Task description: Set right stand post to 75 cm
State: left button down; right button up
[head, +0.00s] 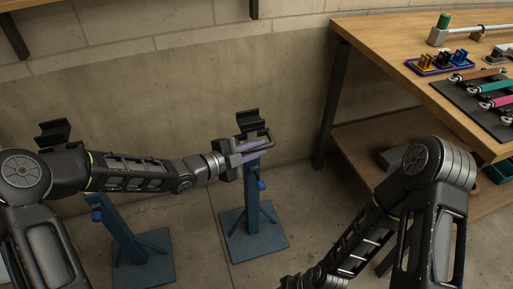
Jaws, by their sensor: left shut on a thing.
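The right stand has a blue square base plate (253,234), a blue upright post (252,205) with a blue knob (261,185), and a black cradle (248,122) on top. My left gripper (262,146) is at the top of this stand, just under the cradle, shut on the upper part of the post. Its fingers hide most of the gripped part. The left stand (127,243) stands to the left, partly behind my left arm, with its own black cradle (54,133).
A wooden workbench (385,35) with a lower shelf (360,140) stands at the right, holding a purple tray (440,64) of clips and a dark mat (470,100) with coloured tubes. A concrete wall (170,90) is close behind the stands. Floor between the stands is clear.

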aim_at(256, 121)
pick_arm(q)
notch_tip(256, 121, up, 10)
jog(key=p, duration=0.6)
jog(key=shift+r, duration=0.1)
jog(key=c, duration=1.4)
grip_release()
jog(key=p+v, duration=0.1)
jog(key=v, duration=0.6)
jog(key=shift+s+a+p, duration=0.25)
jog(key=shift+a+p, duration=0.1)
